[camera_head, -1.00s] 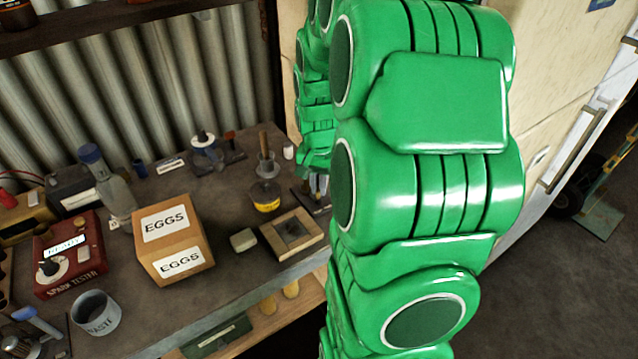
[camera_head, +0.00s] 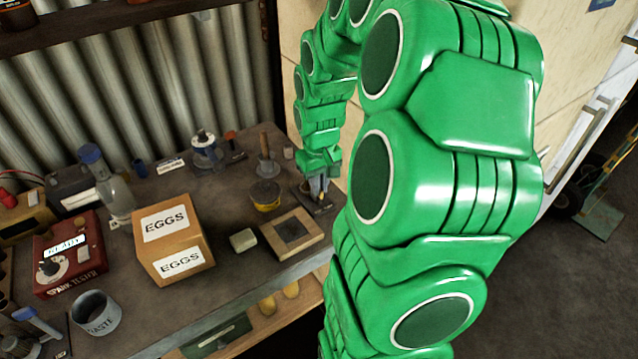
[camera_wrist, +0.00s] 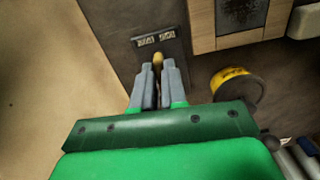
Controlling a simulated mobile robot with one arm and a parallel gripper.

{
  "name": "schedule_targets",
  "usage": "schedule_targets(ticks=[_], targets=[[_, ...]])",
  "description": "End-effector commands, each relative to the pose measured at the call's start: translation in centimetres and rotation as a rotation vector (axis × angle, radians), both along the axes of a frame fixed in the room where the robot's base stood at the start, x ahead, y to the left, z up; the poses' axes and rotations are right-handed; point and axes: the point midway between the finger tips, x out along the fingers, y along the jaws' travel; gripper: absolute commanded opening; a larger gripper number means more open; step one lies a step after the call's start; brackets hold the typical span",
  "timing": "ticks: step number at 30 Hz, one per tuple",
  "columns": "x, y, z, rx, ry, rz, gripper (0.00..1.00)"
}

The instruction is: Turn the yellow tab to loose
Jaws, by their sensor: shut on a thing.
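The yellow tab (camera_wrist: 158,58) shows in the wrist view as a small rounded end between my fingertips. It stands on a dark plate (camera_wrist: 177,50) with two small pale labels, too small to read, along its edge beyond the tab. My gripper (camera_wrist: 158,66) is shut on the tab, one grey finger on either side, and hides its lower part. In the head view my gripper (camera_head: 318,186) points down over the same dark plate (camera_head: 322,207) at the bench's right end, where the tab cannot be made out.
A wooden framed box (camera_head: 268,247), a yellow-banded tin (camera_head: 265,205) and a small pale block (camera_head: 243,240) sit near the plate. A pot with a wooden handle (camera_head: 267,165) stands behind. A pale wall or cabinet side (camera_wrist: 50,80) is close beside my gripper. An EGGS carton (camera_head: 190,262) is farther left.

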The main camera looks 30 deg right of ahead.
Motion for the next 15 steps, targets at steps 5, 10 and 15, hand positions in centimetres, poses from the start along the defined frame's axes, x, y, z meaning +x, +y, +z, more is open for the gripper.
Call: schedule_targets(ticks=[5, 10, 15], targets=[[-0.04, -0.06, 0.02, -0.002, 0.001, 0.026, 0.00], [-0.05, -0.07, 0.02, -0.002, 0.001, 0.032, 0.00], [-0.05, -0.07, 0.02, -0.002, 0.001, 0.031, 0.00]])
